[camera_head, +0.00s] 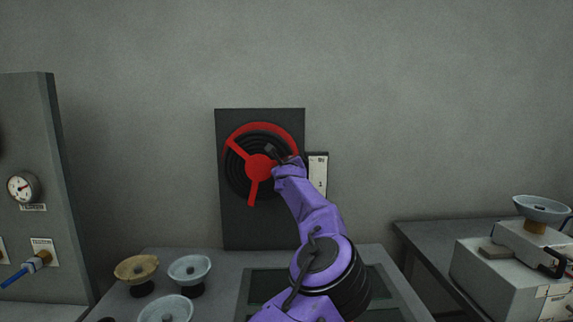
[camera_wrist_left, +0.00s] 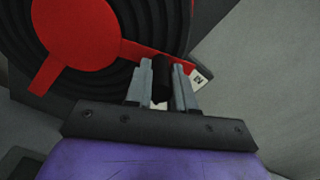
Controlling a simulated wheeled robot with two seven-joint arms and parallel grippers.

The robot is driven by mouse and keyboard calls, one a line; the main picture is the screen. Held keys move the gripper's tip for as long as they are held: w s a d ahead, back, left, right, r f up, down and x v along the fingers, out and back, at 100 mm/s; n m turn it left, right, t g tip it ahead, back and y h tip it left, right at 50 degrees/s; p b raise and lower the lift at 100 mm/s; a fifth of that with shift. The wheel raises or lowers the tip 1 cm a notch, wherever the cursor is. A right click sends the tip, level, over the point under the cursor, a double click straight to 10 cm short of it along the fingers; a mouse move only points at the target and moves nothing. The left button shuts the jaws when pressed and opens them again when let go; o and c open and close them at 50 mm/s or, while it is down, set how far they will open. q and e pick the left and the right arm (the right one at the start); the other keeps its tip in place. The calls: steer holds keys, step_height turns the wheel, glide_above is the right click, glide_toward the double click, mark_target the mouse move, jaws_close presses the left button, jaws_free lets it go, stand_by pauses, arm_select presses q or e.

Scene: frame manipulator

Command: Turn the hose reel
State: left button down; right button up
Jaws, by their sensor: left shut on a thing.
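The hose reel (camera_head: 258,168) is a red wheel with spokes and a red hub over a coiled black hose. It is mounted on a dark upright panel (camera_head: 232,228) against the wall. In the left wrist view its red hub (camera_wrist_left: 78,32) fills the upper left, and one spoke runs right toward my gripper. My left gripper (camera_head: 277,157) is at the right side of the reel. In the left wrist view its two grey fingers (camera_wrist_left: 162,82) are shut around a black handle (camera_wrist_left: 160,80) near that spoke's end. My right gripper is not in view.
A white label plate (camera_head: 318,173) is just right of the reel. Several bowl-like dishes, including a tan one (camera_head: 136,268), stand on the table (camera_head: 222,262) below. A gauge panel (camera_head: 40,130) is at the left. A side table (camera_head: 420,236) with a scale-like device (camera_head: 497,280) is at the right.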

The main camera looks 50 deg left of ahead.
arm_select(q)
steer(key=shift+w+f+m+b, duration=0.1)
steer(key=shift+f+m+b, duration=0.25)
steer(key=shift+f+m, duration=0.25)
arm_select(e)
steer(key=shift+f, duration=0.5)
arm_select(q)
steer(key=c, duration=1)
jaws_free()
steer(key=shift+o, duration=0.2)
